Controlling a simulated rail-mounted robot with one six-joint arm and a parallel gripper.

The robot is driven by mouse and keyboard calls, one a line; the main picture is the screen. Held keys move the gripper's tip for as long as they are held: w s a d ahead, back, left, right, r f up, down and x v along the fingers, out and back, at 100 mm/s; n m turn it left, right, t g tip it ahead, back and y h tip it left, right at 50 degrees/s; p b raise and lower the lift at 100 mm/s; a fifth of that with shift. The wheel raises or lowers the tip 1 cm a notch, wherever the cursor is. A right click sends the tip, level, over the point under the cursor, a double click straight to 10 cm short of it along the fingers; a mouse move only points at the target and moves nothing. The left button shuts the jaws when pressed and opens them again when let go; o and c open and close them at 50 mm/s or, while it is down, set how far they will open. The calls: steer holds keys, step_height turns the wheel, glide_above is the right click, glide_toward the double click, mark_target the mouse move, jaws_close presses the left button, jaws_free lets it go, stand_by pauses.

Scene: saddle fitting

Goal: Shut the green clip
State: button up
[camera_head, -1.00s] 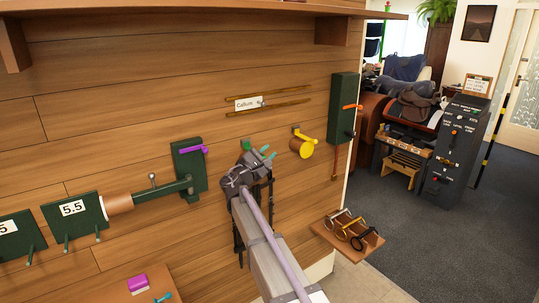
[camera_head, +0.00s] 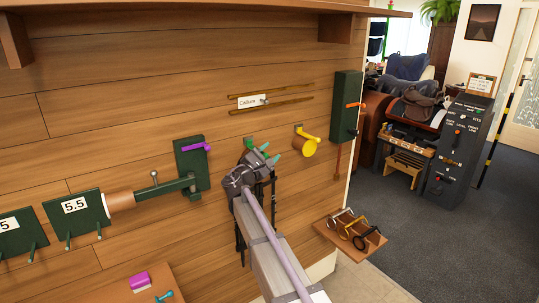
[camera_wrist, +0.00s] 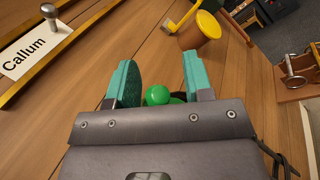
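The green clip (camera_head: 250,144) is on the wood wall, largely hidden behind my gripper in the head view. In the wrist view its round green knob (camera_wrist: 157,95) shows low between my fingers, just above the grey gripper body.
A yellow clip (camera_head: 309,146) is on the wall to the right. The Callum label (camera_head: 251,101) and two thin wooden rails are above. A dark green box with an orange lever (camera_head: 346,106) stands further right. A wooden shelf (camera_head: 349,238) holding several bits is below right.

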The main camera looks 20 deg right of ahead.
steer(key=b+v, duration=0.3)
steer(key=v, duration=0.7)
steer(key=shift+s+a, duration=0.2)
steer(key=shift+a, duration=0.1)
steer(key=shift+f, duration=0.1)
steer(key=s+d+f+m+g+y, duration=0.2)
steer(key=s+f+m+g+y, duration=0.2)
steer(key=s+f+m, duration=0.3)
steer(key=s+d+f+m+g+y, duration=0.2)
steer(key=s+f+m+g+y, duration=0.25)
steer(key=s+f, duration=0.45)
steer(key=s+a+f+m+g+y, duration=0.1)
steer(key=s+f+m+y, duration=0.1)
steer(key=s+y, duration=0.2)
steer(key=s+a+f+m+g+y, duration=0.2)
steer(key=s+y, duration=0.3)
steer(key=s, duration=0.6)
steer(key=shift+a+f, duration=0.15)
steer(key=shift+f, duration=0.7)
